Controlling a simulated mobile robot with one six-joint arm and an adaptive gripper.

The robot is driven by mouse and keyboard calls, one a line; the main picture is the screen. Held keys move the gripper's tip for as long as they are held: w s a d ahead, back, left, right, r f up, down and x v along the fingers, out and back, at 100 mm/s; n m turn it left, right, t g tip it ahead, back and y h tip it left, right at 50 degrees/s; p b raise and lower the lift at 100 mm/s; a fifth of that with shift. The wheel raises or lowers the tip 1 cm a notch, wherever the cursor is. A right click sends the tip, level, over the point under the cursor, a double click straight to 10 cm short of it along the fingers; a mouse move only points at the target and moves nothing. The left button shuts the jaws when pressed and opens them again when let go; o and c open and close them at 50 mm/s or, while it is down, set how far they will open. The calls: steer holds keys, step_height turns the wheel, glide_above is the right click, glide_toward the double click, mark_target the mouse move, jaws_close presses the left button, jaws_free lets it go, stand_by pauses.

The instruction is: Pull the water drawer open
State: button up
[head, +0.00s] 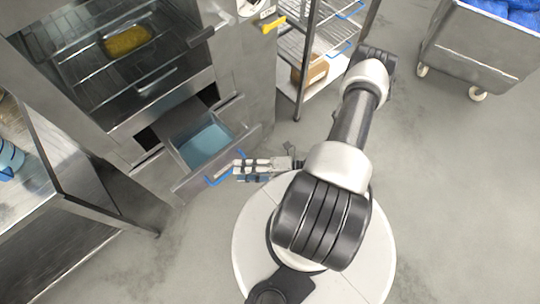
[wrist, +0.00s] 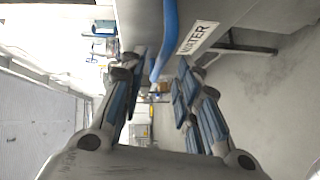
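The water drawer (head: 188,184) stands pulled out of the steel cabinet, with blue water (head: 206,146) showing inside. Its blue handle (head: 216,181) runs along the front face. In the wrist view, the blue handle (wrist: 169,28) reaches between my fingers, beside a white label (wrist: 197,38) reading WATER. My gripper (head: 238,169) is at the right end of the handle in the head view. In the wrist view my gripper (wrist: 162,68) has its fingers apart, with gaps showing beside the handle. Whether a finger touches the handle is unclear.
Above the drawer, an open cabinet compartment holds a yellow tray (head: 126,41). A steel table (head: 62,170) stands at left. A wire shelf (head: 300,45) with a cardboard box (head: 311,70) is behind. A grey cart (head: 478,52) is at upper right. The floor at right is clear.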

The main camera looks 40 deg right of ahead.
steer(key=v, duration=0.9)
steer(key=w+a+r+n+g+h, duration=0.1)
steer(key=w+r+n+g+h, duration=0.1)
steer(key=r+n+g, duration=0.65)
steer(key=w+a+r+n+g+h, duration=0.15)
steer(key=r+n+g, duration=0.25)
steer(key=r+n, duration=1)
steer(key=s+a+r+n+t+h, duration=0.1)
steer(key=a+r+n+t+h, duration=0.2)
steer(key=r+n, duration=0.4)
steer(key=s+a+r+n+t+h, duration=0.2)
steer(key=r+n, duration=0.6)
steer(key=n, duration=0.9)
steer(key=a+t+h, duration=0.1)
steer(key=a+h, duration=0.1)
steer(key=h, duration=0.1)
steer(key=shift+a+r, duration=0.25)
steer(key=shift+r, duration=0.1)
